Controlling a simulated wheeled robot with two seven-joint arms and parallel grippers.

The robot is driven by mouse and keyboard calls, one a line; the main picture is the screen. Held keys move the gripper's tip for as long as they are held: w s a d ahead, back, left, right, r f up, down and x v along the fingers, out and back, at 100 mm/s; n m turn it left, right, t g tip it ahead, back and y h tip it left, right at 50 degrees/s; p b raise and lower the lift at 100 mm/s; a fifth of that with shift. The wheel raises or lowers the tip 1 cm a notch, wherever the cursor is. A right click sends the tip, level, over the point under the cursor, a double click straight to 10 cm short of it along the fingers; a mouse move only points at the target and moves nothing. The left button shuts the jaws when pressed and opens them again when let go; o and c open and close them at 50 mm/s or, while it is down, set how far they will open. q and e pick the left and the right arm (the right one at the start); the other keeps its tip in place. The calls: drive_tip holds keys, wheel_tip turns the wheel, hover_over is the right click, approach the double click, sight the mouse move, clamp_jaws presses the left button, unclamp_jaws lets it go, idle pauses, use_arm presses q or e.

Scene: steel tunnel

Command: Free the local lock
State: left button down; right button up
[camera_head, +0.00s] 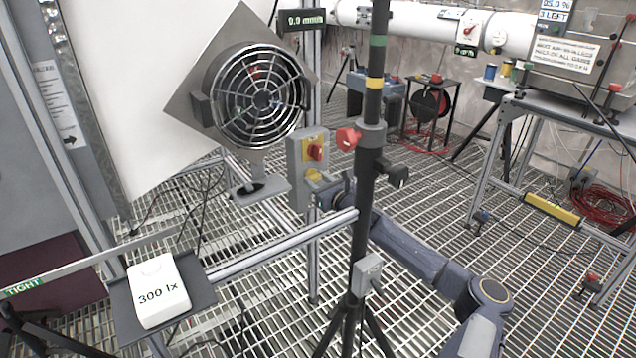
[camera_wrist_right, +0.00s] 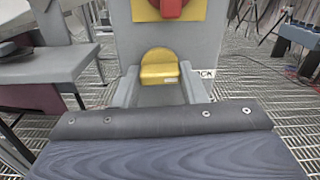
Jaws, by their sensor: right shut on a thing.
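A grey switch box (camera_head: 296,172) is mounted on the frame post, with a red rotary knob (camera_head: 316,152) on a yellow plate. In the right wrist view the box (camera_wrist_right: 197,45) fills the upper middle, and only the lower part of the red knob (camera_wrist_right: 171,8) shows. Below the plate is a small rounded yellow lock piece (camera_wrist_right: 159,66). My right gripper (camera_wrist_right: 160,88) is at the box front, its grey fingers on either side of the yellow piece, shut on it. My left gripper is out of view.
A black tripod pole (camera_head: 363,220) with a red knob stands close in front of my right arm. A caged round fan (camera_head: 258,95) is left of the box. A white 300 lx meter (camera_head: 158,290) sits on a tray at lower left.

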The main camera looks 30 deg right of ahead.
drive_tip(key=shift+f+n+b, duration=0.1)
drive_tip(key=shift+n+b, duration=7.4)
drive_tip(key=shift+n, duration=1.1)
drive_tip(key=o, duration=1)
drive_tip(key=s, duration=0.7)
drive_tip(key=shift+s+d+p, duration=0.3)
drive_tip(key=shift+s+p, duration=0.05)
drive_tip(key=shift+s, duration=0.05)
